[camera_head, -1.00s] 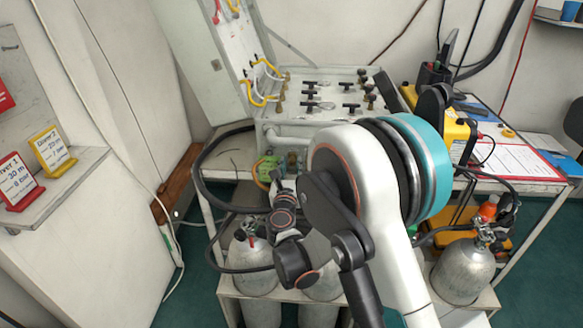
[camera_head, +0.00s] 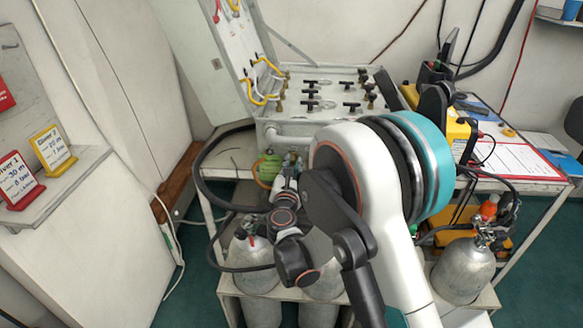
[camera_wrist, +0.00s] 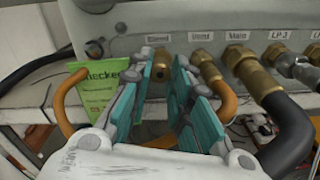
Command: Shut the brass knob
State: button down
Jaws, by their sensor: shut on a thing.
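The pads hide parts of the knob's sides. In the head view, my gripper (camera_head: 288,170) is at the lower front of the grey panel box (camera_head: 300,115), right of a green tag (camera_head: 268,168). The knob cannot be made out clearly there.
The green tag (camera_wrist: 92,92) hangs just left of my gripper. Gas cylinders (camera_head: 465,268) stand below the table. A black hose loops at the left.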

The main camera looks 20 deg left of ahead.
jog(key=m, duration=1.2)
jog(key=shift+d+f+m, duration=0.1)
jog(key=shift+m, duration=0.2)
dwell(0.4)
jog(key=c, duration=1.4)
grip_release()
jog(key=shift+c, duration=0.2)
jog(key=v, duration=0.7)
jog(key=shift+s, duration=0.25)
jog(key=shift+d, duration=0.1)
